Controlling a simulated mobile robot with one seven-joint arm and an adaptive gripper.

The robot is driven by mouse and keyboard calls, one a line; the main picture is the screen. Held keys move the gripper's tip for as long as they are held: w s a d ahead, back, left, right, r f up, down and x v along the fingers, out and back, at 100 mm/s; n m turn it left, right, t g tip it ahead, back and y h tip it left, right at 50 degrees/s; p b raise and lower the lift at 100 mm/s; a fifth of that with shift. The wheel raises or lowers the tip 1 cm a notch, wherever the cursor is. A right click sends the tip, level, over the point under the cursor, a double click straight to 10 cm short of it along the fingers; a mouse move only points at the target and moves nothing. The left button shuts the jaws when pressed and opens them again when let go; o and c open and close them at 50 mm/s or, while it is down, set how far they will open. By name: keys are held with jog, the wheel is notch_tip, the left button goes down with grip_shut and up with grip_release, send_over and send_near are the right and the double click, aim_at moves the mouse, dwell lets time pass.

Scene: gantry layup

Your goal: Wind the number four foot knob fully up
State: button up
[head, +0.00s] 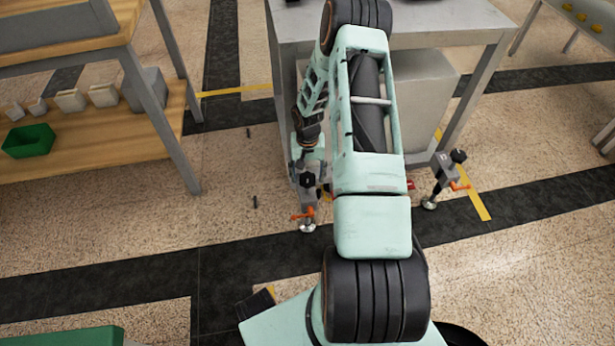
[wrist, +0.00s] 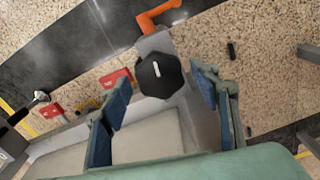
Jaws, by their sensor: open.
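A black faceted foot knob (wrist: 160,75) with a white mark on top shows in the wrist view, on a grey bracket with an orange lever (wrist: 158,16). My gripper (wrist: 158,88) is open, its blue-padded fingers on either side of the knob with gaps at both sides. In the head view this appears to be the near left foot, with its black knob (head: 307,180), orange lever (head: 303,215) and round metal pad (head: 307,226) on the floor. I cannot read a number on it. My arm hides part of the stand behind.
A second foot with a black knob (head: 458,156) stands at the right. Red tags (wrist: 116,78) show in the wrist view. A wooden bench (head: 95,145) with a green bin (head: 28,140) is at left. Small dark pieces (head: 255,202) lie on the open floor.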

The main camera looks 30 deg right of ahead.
jog(key=c, duration=1.2)
jog(key=shift+o, duration=0.2)
jog(key=shift+n, duration=0.4)
jog(key=n, duration=0.4)
jog(key=shift+n, duration=0.3)
jog(key=n+p, duration=0.1)
jog(key=n, duration=0.4)
jog(key=shift+n, duration=0.3)
